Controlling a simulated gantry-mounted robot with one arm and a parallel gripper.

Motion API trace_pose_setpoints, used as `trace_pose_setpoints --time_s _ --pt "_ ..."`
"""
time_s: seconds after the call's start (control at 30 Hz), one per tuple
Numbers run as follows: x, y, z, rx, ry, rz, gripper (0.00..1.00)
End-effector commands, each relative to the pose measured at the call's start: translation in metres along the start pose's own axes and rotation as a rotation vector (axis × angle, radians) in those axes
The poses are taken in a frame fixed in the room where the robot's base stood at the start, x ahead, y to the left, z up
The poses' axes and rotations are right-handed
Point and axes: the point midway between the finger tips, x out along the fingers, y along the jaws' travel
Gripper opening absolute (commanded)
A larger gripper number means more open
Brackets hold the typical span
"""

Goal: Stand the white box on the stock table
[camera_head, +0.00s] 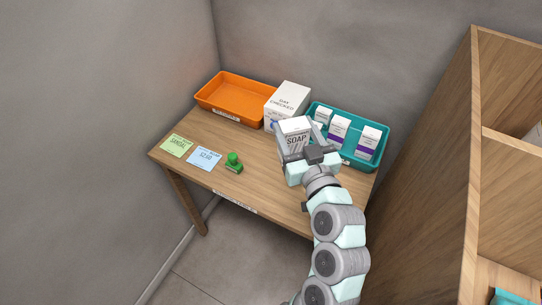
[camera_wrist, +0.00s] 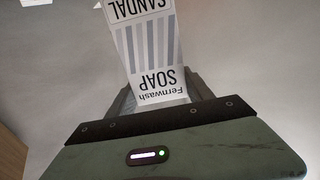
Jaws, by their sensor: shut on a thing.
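The white soap box (camera_head: 294,128), printed SOAP with grey stripes, is in my gripper (camera_head: 303,160) over the right part of the wooden table (camera_head: 262,185). In the wrist view the soap box (camera_wrist: 152,60) sits between the fingers of my gripper (camera_wrist: 158,98), its lettering upside down, reading Fernwash SOAP SANDAL. My gripper is shut on it. In the head view the box looks roughly upright. My gripper and arm hide its lower part, so I cannot tell whether it touches the tabletop.
Behind the soap box stand a larger white CHECKED box (camera_head: 287,100) and a teal tray (camera_head: 352,161) with several small white boxes. An orange tray (camera_head: 225,107) is back left. Green (camera_head: 176,146) and blue (camera_head: 205,157) cards and a green stamp (camera_head: 233,162) lie left; bare tabletop lies between.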

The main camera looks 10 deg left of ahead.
Motion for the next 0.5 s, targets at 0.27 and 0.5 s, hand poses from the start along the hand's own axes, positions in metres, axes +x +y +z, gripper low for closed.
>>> trace_pose_setpoints --time_s 0.27,0.5 --pt "-0.001 -0.001 0.046 0.008 -0.007 -0.012 0.17" --pt "-0.001 -0.002 0.112 0.008 -0.007 -0.013 0.17"
